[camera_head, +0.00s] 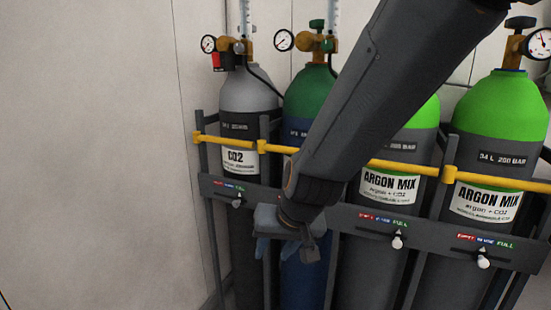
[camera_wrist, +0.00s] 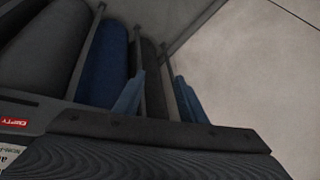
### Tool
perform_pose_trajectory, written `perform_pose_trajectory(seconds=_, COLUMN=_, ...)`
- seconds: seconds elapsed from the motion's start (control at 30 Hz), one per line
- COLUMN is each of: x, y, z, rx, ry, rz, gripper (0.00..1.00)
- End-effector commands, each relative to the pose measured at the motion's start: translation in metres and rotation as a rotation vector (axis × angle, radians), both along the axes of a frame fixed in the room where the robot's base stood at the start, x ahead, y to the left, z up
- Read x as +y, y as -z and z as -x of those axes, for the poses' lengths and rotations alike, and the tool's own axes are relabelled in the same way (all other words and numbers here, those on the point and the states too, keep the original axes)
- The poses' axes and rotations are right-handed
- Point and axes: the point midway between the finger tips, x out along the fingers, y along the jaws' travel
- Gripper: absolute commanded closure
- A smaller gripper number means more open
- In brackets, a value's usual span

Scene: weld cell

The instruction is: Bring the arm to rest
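My arm reaches down from the top right of the head view, across the front of the gas cylinder rack. My gripper (camera_head: 276,248) hangs low in front of the rack, near the blue lower body of the green-shouldered cylinder (camera_head: 306,92). In the wrist view its two blue fingers (camera_wrist: 158,85) stand apart with nothing visible held between them. Part of the green-shouldered cylinder and its label are hidden behind my arm.
The rack (camera_head: 346,218) has a yellow bar (camera_head: 405,166) across the cylinders. A grey CO2 cylinder (camera_head: 247,92) stands left, and two bright green ARGON MIX cylinders (camera_head: 422,116) (camera_head: 507,106) right. The left side before the wall is clear.

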Motion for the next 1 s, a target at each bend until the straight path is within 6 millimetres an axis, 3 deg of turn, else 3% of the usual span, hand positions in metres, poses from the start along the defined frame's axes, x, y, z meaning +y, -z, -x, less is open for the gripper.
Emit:
perform_pose_trajectory(seconds=0.1, x=-0.029, y=-0.008, z=0.043, rx=0.107, ry=-0.051, rz=0.047, gripper=0.62)
perform_pose_trajectory(seconds=0.2, x=-0.05, y=-0.012, z=0.072, rx=0.181, ry=-0.079, rz=0.086, gripper=0.62)
perform_pose_trajectory(seconds=0.6, x=-0.119, y=-0.027, z=0.162, rx=0.404, ry=-0.127, rz=0.228, gripper=0.62)
perform_pose_trajectory(seconds=1.0, x=-0.139, y=-0.052, z=0.157, rx=0.41, ry=-0.06, rz=0.228, gripper=0.62)
